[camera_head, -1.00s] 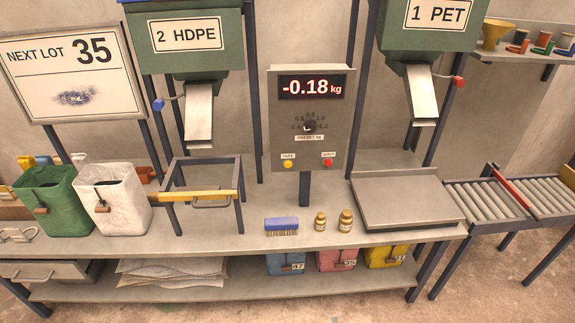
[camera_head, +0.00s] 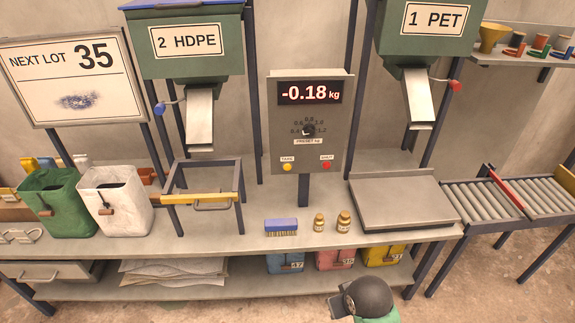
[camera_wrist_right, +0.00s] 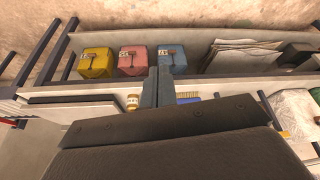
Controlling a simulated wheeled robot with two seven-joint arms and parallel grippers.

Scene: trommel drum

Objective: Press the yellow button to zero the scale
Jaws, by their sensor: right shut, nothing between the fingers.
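The yellow button (camera_head: 287,167) is labelled TARE and sits at the lower left of the grey scale panel (camera_head: 308,120). The panel's display (camera_head: 310,92) reads -0.18 kg. The scale's flat grey platform (camera_head: 399,202) is bare, to the right of the panel. My right gripper (camera_wrist_right: 158,78) shows in the right wrist view, shut and empty, with bench and bins beyond its fingers. The button does not show in that view. A dark rounded part of my arm (camera_head: 366,297) is at the bottom of the head view, well apart from the button. My left gripper is not in view.
A metal frame (camera_head: 203,193) stands left of the panel.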

